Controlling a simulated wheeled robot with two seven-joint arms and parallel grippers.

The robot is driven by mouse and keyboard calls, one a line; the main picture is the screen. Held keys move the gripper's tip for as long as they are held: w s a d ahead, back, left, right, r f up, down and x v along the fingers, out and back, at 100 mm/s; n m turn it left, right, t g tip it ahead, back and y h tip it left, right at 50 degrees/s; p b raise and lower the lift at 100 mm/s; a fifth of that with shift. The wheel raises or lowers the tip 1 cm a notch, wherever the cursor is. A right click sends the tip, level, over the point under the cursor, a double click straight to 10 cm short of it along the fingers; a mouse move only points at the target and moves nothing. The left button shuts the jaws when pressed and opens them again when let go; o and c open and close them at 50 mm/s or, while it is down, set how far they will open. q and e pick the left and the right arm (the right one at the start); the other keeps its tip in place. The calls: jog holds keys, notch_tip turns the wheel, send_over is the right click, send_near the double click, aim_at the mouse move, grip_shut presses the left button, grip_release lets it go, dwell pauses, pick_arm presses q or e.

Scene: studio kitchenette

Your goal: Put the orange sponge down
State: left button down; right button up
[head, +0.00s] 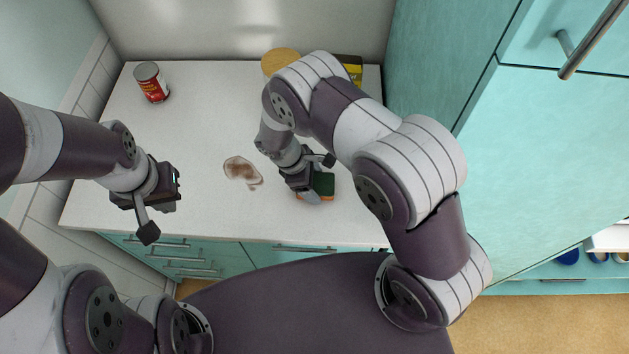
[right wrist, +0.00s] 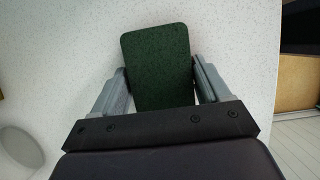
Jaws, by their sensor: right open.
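The orange sponge (head: 325,184) has a dark green top face and an orange lower edge. It is near the front edge of the white counter (head: 215,120) and appears to rest on it. In the right wrist view the green face of the sponge (right wrist: 157,62) lies between the two grey fingers. My right gripper (head: 312,194) is open around the sponge, with a finger close on each side; it also shows in the right wrist view (right wrist: 162,82). My left gripper (head: 150,222) is over the counter's front left part, away from the sponge; its jaw opening is unclear.
A brown stain (head: 241,171) lies mid-counter, left of the sponge. A red can (head: 152,84) stands at the back left. A round tan-topped thing (head: 279,60) and a yellow-and-black item (head: 352,68) are behind my right arm. A tall teal cabinet (head: 430,60) borders the right.

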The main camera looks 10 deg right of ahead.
jog(key=shift+s+p, duration=0.55)
jog(key=shift+p, duration=0.15)
jog(key=a+r+b, duration=0.1)
jog(key=w+r+b, duration=0.1)
jog(key=shift+w+a+r, duration=0.2)
jog(key=shift+a+r, duration=0.15)
jog(key=s+b+v, duration=0.1)
jog(key=v, duration=0.7)
notch_tip(320, 180, up, 8)
jog(key=m+y, duration=0.3)
jog(key=m, duration=0.5)
send_over(326, 188)
jog(key=s+d+r+m+t+y, duration=0.1)
jog(key=s+d+r+m+t, duration=0.15)
jog(key=s+d+m, duration=0.35)
pick_arm(q)
notch_tip(326, 188, down, 7)
jog(key=b, duration=0.4)
jog(key=shift+w+a+r, duration=0.15)
jog(key=shift+w+r, duration=0.05)
jog(key=shift+w, duration=0.15)
pick_arm(e)
jog(key=shift+m, duration=0.3)
jog(key=f, duration=0.2)
jog(key=a+f, duration=0.1)
jog(key=f, duration=0.1)
jog(key=shift+s, duration=0.35)
